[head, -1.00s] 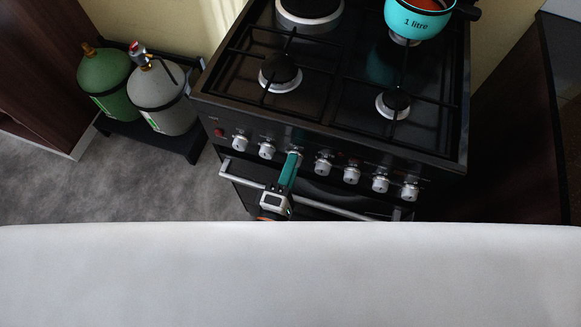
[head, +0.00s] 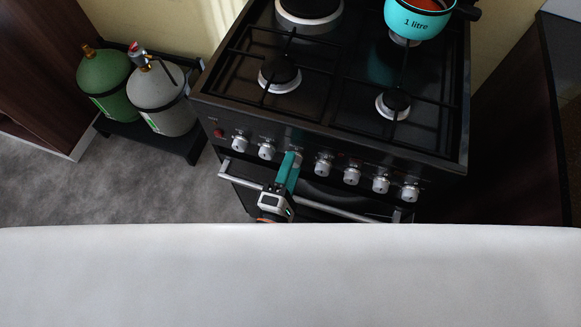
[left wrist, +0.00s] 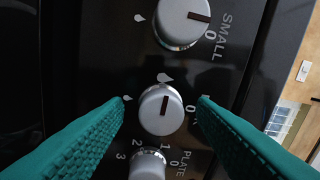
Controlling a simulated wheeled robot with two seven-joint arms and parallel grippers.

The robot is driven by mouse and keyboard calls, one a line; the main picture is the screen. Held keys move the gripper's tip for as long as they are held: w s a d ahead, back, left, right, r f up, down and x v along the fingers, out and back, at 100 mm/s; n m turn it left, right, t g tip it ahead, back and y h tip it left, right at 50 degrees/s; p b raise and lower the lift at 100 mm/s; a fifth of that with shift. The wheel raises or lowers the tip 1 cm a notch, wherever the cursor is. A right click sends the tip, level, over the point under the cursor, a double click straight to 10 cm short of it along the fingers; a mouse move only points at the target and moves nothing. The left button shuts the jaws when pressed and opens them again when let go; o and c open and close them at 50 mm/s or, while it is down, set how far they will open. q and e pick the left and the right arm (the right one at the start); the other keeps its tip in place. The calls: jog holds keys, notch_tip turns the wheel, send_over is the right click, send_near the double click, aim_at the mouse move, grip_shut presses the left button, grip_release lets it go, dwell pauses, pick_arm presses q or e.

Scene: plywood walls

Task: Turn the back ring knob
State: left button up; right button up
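My left gripper (head: 290,158) reaches up to the front panel of the black stove (head: 330,140). In the left wrist view its two teal fingers (left wrist: 161,103) are apart, with a white knob (left wrist: 161,110) between them. Gaps show on both sides of the knob. The knob's dark line stands upright in the picture, toward a flame mark, and a 0 is at its right. Its name label is mostly hidden by a finger, so I cannot read it. In the head view the fingers largely cover this knob. My right gripper is not in view.
In the wrist view, the SMALL knob (left wrist: 184,22) is above and the PLATE knob (left wrist: 148,165) below. More knobs (head: 352,176) line the panel. An oven handle (head: 340,211) runs below. A teal pot (head: 415,22) is on the hob. Gas bottles (head: 160,105) stand at left.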

pick_arm(q)
jog(key=b+v, duration=0.1)
jog(key=v, duration=1.1)
jog(key=shift+b, duration=0.4)
jog(key=shift+f, duration=0.1)
grip_shut()
dwell(0.8)
dwell(0.3)
